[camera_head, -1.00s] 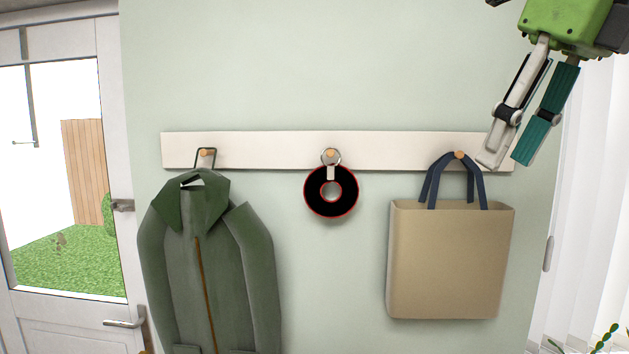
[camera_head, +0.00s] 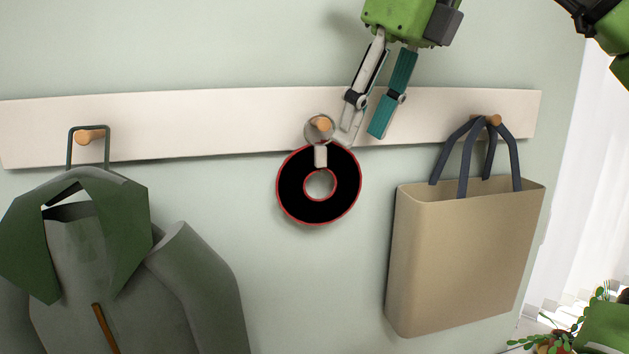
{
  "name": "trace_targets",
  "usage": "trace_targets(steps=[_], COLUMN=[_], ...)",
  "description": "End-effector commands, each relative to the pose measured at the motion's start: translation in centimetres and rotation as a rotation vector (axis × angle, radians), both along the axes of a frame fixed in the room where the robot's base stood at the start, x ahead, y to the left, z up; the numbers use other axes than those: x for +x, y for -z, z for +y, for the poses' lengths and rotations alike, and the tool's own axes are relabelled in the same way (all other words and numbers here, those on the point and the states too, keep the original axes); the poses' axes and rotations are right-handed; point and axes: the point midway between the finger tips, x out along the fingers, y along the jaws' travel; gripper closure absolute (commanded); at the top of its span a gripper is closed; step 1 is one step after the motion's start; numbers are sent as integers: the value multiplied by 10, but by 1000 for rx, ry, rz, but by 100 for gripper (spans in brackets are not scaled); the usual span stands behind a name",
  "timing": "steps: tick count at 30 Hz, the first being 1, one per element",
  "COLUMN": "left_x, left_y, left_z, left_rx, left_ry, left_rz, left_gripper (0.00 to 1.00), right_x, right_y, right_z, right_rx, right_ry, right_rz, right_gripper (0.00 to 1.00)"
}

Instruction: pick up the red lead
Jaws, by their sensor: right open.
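The red lead (camera_head: 290,197) is a round coil, black with a red edge and a hole in its middle. It hangs by a pale tab and a metal ring from the middle wooden peg (camera_head: 321,123) of the wall rail. My right gripper (camera_head: 364,133) comes down from above, just right of the peg and above the coil's upper right. Its two fingers, one white and one teal, are apart with nothing between them. The white fingertip looks close to the ring; I cannot tell if they touch. My left gripper is not in view.
A white rail (camera_head: 230,125) runs across the pale green wall. A green jacket (camera_head: 80,240) hangs from the left peg (camera_head: 90,137). A beige bag (camera_head: 465,250) with dark blue handles hangs from the right peg (camera_head: 494,120). A plant (camera_head: 560,340) shows at lower right.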

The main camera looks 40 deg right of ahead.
Motion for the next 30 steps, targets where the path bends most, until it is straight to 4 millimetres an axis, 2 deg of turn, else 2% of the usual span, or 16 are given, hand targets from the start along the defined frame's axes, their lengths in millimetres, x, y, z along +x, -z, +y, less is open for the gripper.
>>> trace_targets(steps=[1,6,14,18,22,30], left_x=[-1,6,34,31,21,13], left_y=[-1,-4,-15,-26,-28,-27], left_z=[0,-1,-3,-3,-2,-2], left_rx=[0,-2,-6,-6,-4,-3], left_ry=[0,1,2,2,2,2], left_rz=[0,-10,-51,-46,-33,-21], left_gripper=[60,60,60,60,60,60], right_x=[3,13,20,26,32,35], right_y=[10,32,48,65,82,88], right_z=[1,1,2,3,3,3], right_rx=[1,0,1,3,1,0], right_ry=[-5,-2,-4,-5,-2,0], right_rz=[3,2,2,2,2,0], right_gripper=[56,56,56,56,56,56])
